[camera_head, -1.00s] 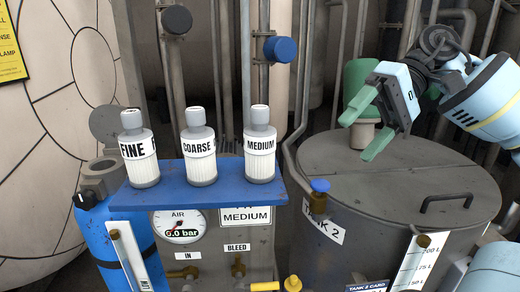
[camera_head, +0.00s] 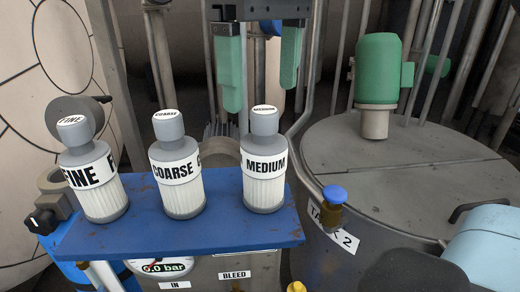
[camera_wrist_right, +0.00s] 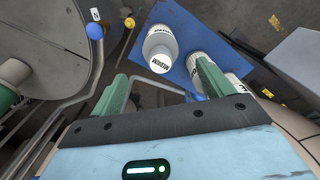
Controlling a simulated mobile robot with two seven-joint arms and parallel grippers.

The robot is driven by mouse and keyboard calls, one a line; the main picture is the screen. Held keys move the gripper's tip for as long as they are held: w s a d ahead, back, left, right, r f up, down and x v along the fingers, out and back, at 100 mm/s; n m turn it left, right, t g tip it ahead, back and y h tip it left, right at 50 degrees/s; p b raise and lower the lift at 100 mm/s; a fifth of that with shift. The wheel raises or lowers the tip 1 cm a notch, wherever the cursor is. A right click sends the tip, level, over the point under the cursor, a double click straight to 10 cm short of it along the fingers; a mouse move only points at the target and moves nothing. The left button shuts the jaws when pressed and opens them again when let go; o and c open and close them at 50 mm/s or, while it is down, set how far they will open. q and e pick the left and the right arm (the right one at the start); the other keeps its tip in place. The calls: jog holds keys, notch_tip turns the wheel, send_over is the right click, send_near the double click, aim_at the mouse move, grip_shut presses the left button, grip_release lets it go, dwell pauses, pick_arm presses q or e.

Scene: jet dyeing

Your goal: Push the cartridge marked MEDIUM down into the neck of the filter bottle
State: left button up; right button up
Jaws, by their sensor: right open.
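The MEDIUM cartridge (camera_head: 265,178) is a grey and white bottle shape with a narrower grey top. It stands upright at the right end of a blue shelf (camera_head: 150,240). My right gripper (camera_head: 259,99) is open and empty, its green fingers pointing down above and seemingly behind the MEDIUM top. In the right wrist view, MEDIUM (camera_wrist_right: 160,62) shows beyond and between the fingers of the right gripper (camera_wrist_right: 163,69), apart from both. My left gripper is not in view.
COARSE (camera_head: 178,180) and FINE (camera_head: 95,190) stand left of MEDIUM on the shelf. A large grey tank (camera_head: 400,160) with a green motor (camera_head: 378,70) is at the right. A blue-capped brass valve (camera_head: 333,205) stands close to the shelf's right end.

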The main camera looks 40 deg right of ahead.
aim_at(264, 137)
jog(key=shift+s+a+f, duration=0.1)
jog(key=shift+s+a, duration=0.05)
jog(key=shift+f, duration=1.3)
notch_tip(264, 137, down, 4)
jog(key=shift+f+p, duration=0.1)
jog(key=shift+p, duration=0.35)
jog(key=shift+f, duration=0.35)
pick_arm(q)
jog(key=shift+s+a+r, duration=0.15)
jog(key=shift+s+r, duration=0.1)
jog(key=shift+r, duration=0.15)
